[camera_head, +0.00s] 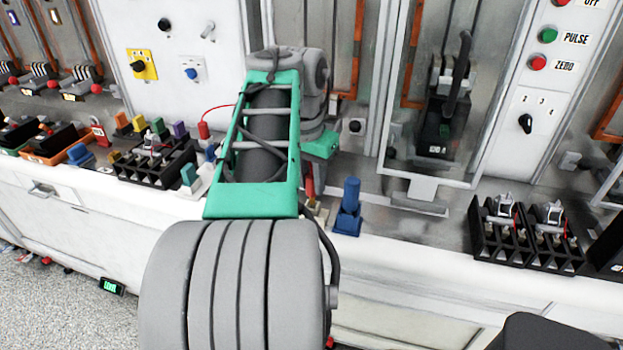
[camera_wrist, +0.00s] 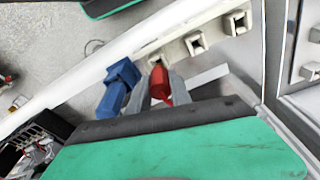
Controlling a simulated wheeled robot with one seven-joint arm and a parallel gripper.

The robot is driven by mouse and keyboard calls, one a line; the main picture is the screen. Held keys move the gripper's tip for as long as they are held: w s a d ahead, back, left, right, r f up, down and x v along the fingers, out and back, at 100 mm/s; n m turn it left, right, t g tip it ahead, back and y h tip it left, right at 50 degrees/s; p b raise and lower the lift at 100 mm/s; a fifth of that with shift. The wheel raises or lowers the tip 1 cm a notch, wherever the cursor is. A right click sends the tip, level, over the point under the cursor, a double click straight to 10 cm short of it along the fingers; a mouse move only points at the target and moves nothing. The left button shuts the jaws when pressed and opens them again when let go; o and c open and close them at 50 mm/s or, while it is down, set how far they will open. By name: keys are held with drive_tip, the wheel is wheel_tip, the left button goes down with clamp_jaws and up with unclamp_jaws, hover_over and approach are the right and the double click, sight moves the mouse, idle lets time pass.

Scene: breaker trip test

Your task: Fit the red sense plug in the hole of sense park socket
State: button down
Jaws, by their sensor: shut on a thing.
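The red sense plug (camera_wrist: 161,82) is between the two fingers of my gripper (camera_wrist: 159,90) in the wrist view. Its far end is close to a pale square socket (camera_wrist: 157,59), the nearest of a row. I cannot tell whether its tip is inside the hole or just short of it. No label shows which socket is the sense park socket. In the head view the red plug (camera_head: 309,181) shows partly behind my green and grey arm, which hides the fingers and sockets.
A blue plug (camera_wrist: 118,86) stands close beside my left finger; it also shows in the head view (camera_head: 347,207). Two more pale sockets (camera_wrist: 195,43) (camera_wrist: 237,23) lie up and right with empty holes. Black trays (camera_head: 153,163) (camera_head: 527,236) stand along the bench. A white panel rises behind.

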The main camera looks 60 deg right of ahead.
sight(311, 177)
drive_tip(key=shift+f+b, duration=0.6)
drive_tip(key=shift+f, duration=0.1)
drive_tip(key=c, duration=1.1)
unclamp_jaws()
drive_tip(key=shift+r, duration=0.1)
drive_tip(key=r+p, duration=0.1)
drive_tip(key=r, duration=0.1)
drive_tip(key=r+p, duration=0.2)
drive_tip(key=r, duration=0.1)
drive_tip(key=a+r+p, duration=0.1)
drive_tip(key=r+p, duration=0.1)
drive_tip(key=shift+r, duration=0.3)
